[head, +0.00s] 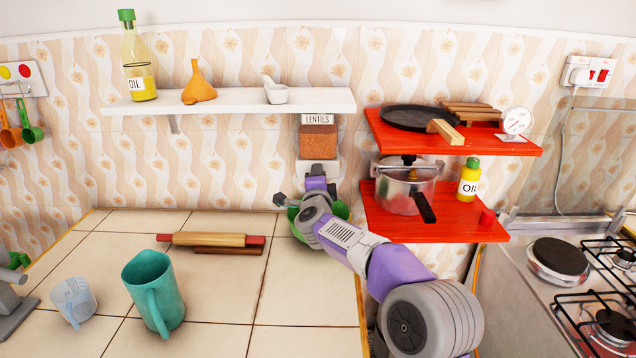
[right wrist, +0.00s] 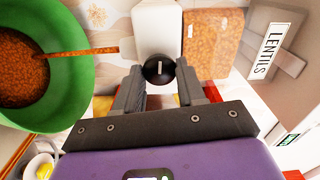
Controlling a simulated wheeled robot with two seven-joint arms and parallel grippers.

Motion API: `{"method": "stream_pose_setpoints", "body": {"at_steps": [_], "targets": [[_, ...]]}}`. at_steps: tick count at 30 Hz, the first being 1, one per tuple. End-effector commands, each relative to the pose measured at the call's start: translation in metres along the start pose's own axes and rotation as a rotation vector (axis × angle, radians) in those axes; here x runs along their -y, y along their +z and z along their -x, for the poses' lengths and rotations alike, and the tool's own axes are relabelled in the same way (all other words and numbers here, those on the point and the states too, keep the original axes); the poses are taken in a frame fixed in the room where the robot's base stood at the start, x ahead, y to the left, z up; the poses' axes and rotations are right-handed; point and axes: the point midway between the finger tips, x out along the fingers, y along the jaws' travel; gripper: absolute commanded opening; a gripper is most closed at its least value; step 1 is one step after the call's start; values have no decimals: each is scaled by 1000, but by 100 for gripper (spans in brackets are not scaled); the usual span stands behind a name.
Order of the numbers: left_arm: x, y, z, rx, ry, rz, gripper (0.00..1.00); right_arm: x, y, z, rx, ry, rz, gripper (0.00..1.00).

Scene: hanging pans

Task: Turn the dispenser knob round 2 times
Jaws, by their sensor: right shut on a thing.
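The lentil dispenser is on the wall under the white shelf. Its clear hopper (head: 318,140) of orange lentils is labelled LENTILS, and its white body (right wrist: 157,28) shows in the right wrist view. The round black knob (right wrist: 158,72) has a white mark lying along the picture's vertical. My right gripper (right wrist: 159,78) is shut on the knob, one finger on each side; the head view hides the knob behind it. A thin stream of lentils (right wrist: 92,52) runs from the dispenser into a green bowl (right wrist: 88,75) holding lentils. My left gripper is out of view.
The white shelf (head: 230,103) above carries an oil bottle (head: 139,60), a funnel and a small mortar. Red shelves (head: 455,143) with pans stand close right of my arm. A rolling pin (head: 215,239), teal jug (head: 154,290) and measuring cup (head: 73,300) are on the tiled counter.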

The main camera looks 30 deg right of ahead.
Motion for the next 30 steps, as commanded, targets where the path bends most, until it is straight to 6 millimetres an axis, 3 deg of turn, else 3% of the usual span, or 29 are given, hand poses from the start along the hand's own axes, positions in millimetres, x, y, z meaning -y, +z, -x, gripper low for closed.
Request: {"method": "stream_pose_setpoints", "body": {"at_steps": [15,30], "targets": [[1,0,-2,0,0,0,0,-2,0,0,0,2,-353,9],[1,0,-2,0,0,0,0,-2,0,0,0,1,-427,9]]}}
